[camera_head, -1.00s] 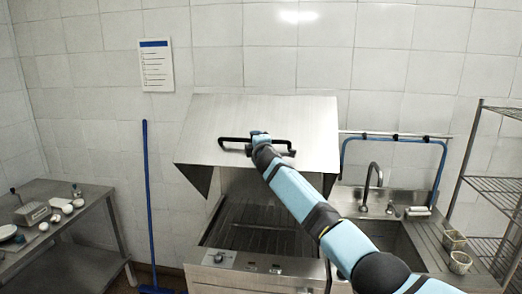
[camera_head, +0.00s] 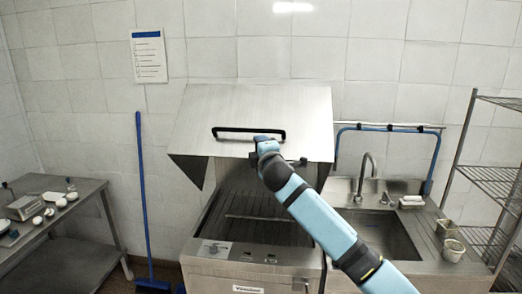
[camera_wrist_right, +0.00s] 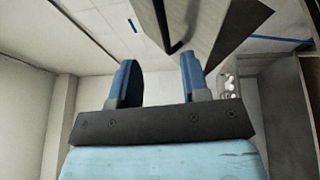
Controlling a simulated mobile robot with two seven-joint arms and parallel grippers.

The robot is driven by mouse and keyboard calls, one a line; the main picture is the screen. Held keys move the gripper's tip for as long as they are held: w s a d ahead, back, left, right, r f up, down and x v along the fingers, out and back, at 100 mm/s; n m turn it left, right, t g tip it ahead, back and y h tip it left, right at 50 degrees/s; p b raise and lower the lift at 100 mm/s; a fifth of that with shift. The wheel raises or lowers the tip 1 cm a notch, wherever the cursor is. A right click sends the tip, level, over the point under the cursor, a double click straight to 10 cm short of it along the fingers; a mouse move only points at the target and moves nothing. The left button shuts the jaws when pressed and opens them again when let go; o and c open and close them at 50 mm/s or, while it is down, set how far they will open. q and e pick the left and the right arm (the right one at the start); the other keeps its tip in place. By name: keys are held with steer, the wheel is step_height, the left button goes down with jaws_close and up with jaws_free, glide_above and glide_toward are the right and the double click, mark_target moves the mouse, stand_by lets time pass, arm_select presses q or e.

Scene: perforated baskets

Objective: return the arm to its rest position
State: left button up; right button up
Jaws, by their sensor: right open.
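A steel lid (camera_head: 290,108) stands raised and tilted over the grill (camera_head: 265,232), with a black handle (camera_head: 249,130) across its front. My right arm comes in from the lower right of the head view. My right gripper (camera_head: 264,142) overlaps the right part of the handle there; its fingers are hard to make out. In the right wrist view my right gripper (camera_wrist_right: 160,78) is open, with two blue fingers apart and nothing between them. The lid (camera_wrist_right: 222,22) and dark handle (camera_wrist_right: 177,45) show beyond the fingertips. My left gripper is not in view.
A sink (camera_head: 375,232) with a tap (camera_head: 367,178) is right of the grill, with a wire shelf (camera_head: 490,180) beyond. A metal side table (camera_head: 75,205) with small items stands at left. A blue-handled broom (camera_head: 144,200) leans on the wall.

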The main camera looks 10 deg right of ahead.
steer(key=s+d+f+m+g+y, duration=0.1)
steer(key=s+f+m, duration=0.2)
steer(key=s+f, duration=0.6)
steer(key=s+f+m+g, duration=0.2)
steer(key=s+f, duration=0.3)
steer(key=f, duration=0.8)
steer(key=s+d+f+m+g+y, duration=0.1)
steer(key=s+f+m, duration=0.2)
steer(key=s+f, duration=0.6)
steer(key=s+d+f+m+g, duration=0.1)
steer(key=s+d+f+m, duration=0.1)
steer(key=s+f, duration=0.3)
steer(key=s+d+f+m+g, duration=0.1)
steer(key=s+f, duration=0.4)
steer(key=s, duration=0.8)
steer(key=s+d+f+m+g+h, duration=0.1)
steer(key=s+d+f+m, duration=0.2)
steer(key=s, duration=0.7)
step_height(320, 180, down, 2)
steer(key=m, duration=0.2)
steer(key=shift+f+m+g, duration=0.25)
steer(key=shift+m+g, duration=0.05)
steer(key=shift+d, duration=0.2)
